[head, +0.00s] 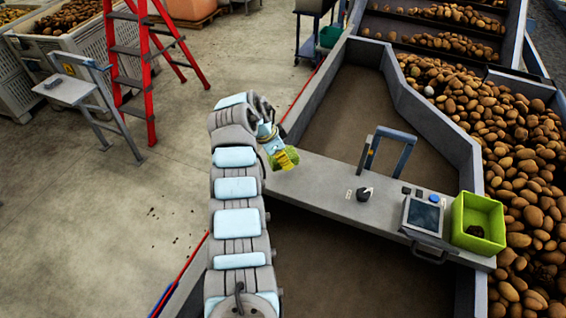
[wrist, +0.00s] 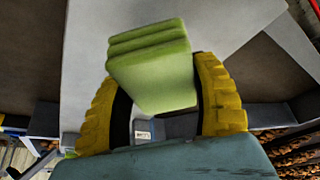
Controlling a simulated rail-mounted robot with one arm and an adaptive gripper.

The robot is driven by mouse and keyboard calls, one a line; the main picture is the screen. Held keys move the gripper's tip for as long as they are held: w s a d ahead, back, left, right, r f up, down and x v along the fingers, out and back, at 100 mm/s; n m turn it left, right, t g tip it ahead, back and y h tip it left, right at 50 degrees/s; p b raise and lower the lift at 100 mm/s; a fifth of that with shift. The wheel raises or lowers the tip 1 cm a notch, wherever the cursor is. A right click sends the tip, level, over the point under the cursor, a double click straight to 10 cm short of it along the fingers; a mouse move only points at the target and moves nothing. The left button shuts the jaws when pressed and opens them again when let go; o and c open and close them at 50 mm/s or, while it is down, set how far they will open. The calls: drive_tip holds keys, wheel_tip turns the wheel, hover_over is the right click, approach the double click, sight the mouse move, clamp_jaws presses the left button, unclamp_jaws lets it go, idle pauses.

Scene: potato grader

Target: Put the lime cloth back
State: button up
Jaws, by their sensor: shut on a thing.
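The lime cloth (wrist: 155,75) is a folded, layered green block between the two yellow fingers of my gripper (wrist: 163,105) in the wrist view. My gripper is shut on it. In the head view, my gripper (head: 284,159) is at the left end of the grey control ledge, and the cloth (head: 275,161) shows partly behind the yellow fingers. I cannot tell whether the cloth touches the ledge. A lime-green open bin (head: 461,222) stands at the right end of the ledge with a small dark thing inside.
The grey ledge (head: 318,188) carries a black knob (head: 364,194), a blue-grey handle frame (head: 391,135) and a screen panel (head: 423,214). Potatoes (head: 500,130) fill the belt at right. A red ladder (head: 145,60) and a grey step stand (head: 75,92) are on the floor at left.

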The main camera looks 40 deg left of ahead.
drive_tip(key=shift+w+a+f, duration=0.1)
drive_tip(key=shift+w, duration=0.05)
wheel_tip(320, 180, down, 2)
drive_tip(key=shift+f+p, duration=0.15)
drive_tip(key=shift+p, duration=0.45)
drive_tip(key=shift+f, duration=0.4)
drive_tip(key=shift+f, duration=0.2)
drive_tip(key=o, duration=1.1)
drive_tip(key=shift+r, duration=0.3)
drive_tip(key=b+v, duration=0.2)
drive_tip(key=v, duration=0.9)
drive_tip(key=shift+r, duration=0.2)
drive_tip(key=shift+a+r, duration=0.1)
drive_tip(key=shift+r, duration=0.1)
